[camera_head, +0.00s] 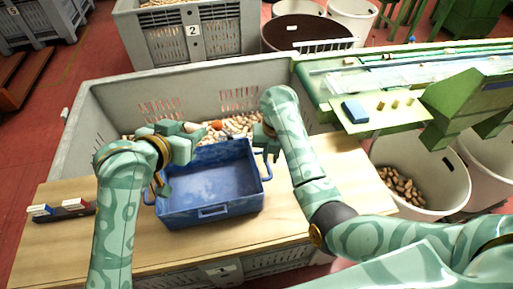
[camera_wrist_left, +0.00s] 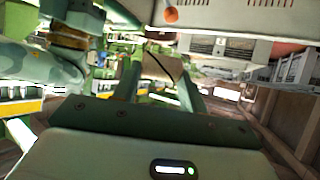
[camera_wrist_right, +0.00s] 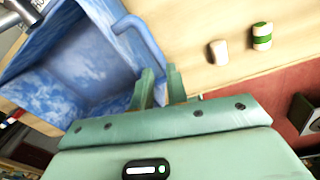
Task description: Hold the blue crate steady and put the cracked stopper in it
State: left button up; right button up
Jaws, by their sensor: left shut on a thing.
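The blue crate (camera_head: 213,181) stands on the wooden board, open side up, and looks empty; part of it shows in the right wrist view (camera_wrist_right: 75,62). My left gripper (camera_head: 190,143) is above the crate's far left edge. In the left wrist view it (camera_wrist_left: 162,80) is shut on a tan stopper with a dark crack line (camera_wrist_left: 159,68). The head view does not show this stopper clearly. My right gripper (camera_wrist_right: 161,85) is at the crate's right handle (camera_wrist_right: 142,37), with its fingers close together around the handle's end. My right wrist partly covers this in the head view.
A grey bin of stoppers (camera_head: 100,110) lies behind the board, with an orange ball (camera_head: 216,125) in it. Red and blue items (camera_head: 73,205) lie at the board's left. A blue block (camera_head: 355,111) and several stoppers sit on the green machine. A white tub (camera_head: 433,175) stands right.

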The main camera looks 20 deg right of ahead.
aim_at(257, 172)
jog(key=a+r+n, duration=0.3)
jog(key=a, duration=0.1)
jog(key=shift+r+h, duration=0.4)
notch_tip(257, 172, down, 12)
jog(key=shift+r, duration=0.1)
grip_shut()
